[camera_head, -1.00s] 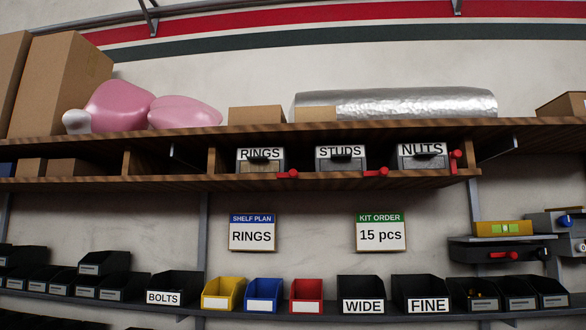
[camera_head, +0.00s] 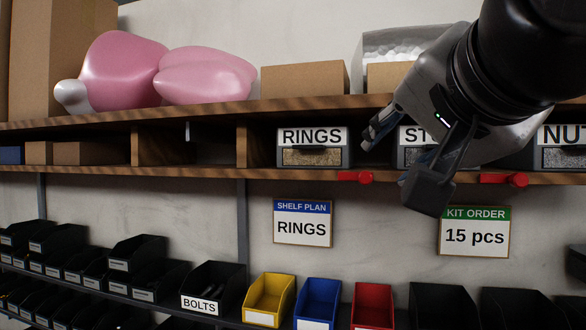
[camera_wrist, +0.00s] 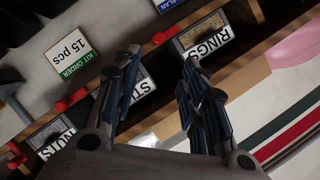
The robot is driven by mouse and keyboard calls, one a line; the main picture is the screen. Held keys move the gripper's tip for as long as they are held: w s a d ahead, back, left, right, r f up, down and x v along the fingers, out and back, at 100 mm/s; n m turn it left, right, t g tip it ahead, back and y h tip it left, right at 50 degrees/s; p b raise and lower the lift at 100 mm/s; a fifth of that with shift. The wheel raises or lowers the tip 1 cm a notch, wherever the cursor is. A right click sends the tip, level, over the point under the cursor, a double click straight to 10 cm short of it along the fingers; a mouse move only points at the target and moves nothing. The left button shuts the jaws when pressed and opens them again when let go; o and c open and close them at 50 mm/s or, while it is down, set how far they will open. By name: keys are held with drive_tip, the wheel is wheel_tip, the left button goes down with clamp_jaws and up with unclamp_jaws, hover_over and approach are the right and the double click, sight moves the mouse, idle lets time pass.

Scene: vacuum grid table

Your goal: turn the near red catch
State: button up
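A red catch (camera_head: 355,177) sits on the shelf's front edge below the right end of the RINGS drawer (camera_head: 313,147), its handle lying roughly level. A second red catch (camera_head: 504,180) sits below the STUDS drawer. I cannot tell for sure which one is the near one. My gripper (camera_head: 398,160) is open and empty, in front of the shelf between the two catches, partly hiding the STUDS drawer. In the wrist view, the RINGS catch (camera_wrist: 162,37) shows just beyond the gap between my open fingers (camera_wrist: 158,64), apart from them. The STUDS catch (camera_wrist: 71,100) lies left of the fingers.
The NUTS drawer (camera_head: 560,147) is at the right. Below hang a SHELF PLAN sign (camera_head: 302,222) and a KIT ORDER sign (camera_head: 473,231). Yellow (camera_head: 268,298), blue (camera_head: 317,302) and red (camera_head: 372,306) bins stand on the lower shelf. Boxes and pink bundles fill the top shelf.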

sight(367, 177)
drive_tip(key=x, duration=1.6)
drive_tip(key=shift+w+f, duration=0.1)
drive_tip(key=shift+f, duration=0.15)
drive_tip(key=shift+c, duration=0.4)
